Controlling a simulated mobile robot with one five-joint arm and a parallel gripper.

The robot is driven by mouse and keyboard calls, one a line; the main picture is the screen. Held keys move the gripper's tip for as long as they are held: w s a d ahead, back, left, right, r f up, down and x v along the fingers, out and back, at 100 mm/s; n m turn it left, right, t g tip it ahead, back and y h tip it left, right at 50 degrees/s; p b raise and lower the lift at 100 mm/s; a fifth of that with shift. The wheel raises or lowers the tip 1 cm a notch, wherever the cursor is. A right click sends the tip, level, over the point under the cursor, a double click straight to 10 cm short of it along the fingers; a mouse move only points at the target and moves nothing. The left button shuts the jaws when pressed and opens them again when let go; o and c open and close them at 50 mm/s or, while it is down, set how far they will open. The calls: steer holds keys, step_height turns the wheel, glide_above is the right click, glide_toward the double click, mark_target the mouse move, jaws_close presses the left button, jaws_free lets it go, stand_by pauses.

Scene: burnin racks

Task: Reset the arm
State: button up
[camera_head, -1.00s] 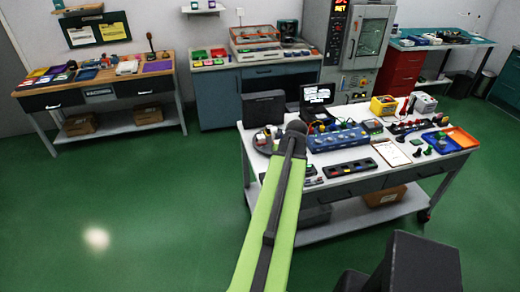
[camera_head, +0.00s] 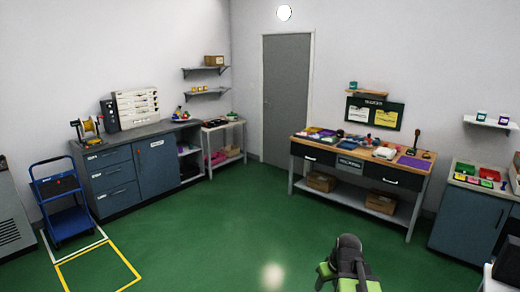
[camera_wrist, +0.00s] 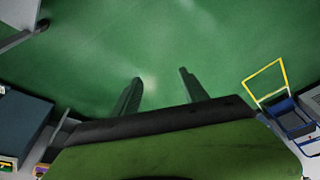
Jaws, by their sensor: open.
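My gripper (camera_wrist: 160,92) shows in the wrist view with its two dark fingers spread apart over the green floor. Nothing is between the fingers. In the head view a green and black part of my arm (camera_head: 348,265) shows at the bottom, right of the middle. The fingers cannot be made out there.
The green floor (camera_head: 215,235) is clear around the middle. A wooden-topped bench (camera_head: 425,185) stands at the back right, and a blue-grey cabinet (camera_head: 110,185) at the left. A blue cart (camera_head: 65,222) stands beside yellow floor lines (camera_head: 100,265). A grey door (camera_head: 287,100) is at the back.

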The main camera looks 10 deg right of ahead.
steer(key=a+f+n+g, duration=0.2)
steer(key=a, duration=1.6)
steer(key=s+m, duration=0.1)
steer(key=s, duration=0.1)
steer(key=s+a+m+g+b, duration=0.1)
steer(key=s, duration=0.2)
steer(key=shift+s+a+f+m, duration=0.15)
steer(key=shift+s+a+m, duration=0.05)
steer(key=shift+m, duration=0.2)
steer(key=shift+c, duration=0.4)
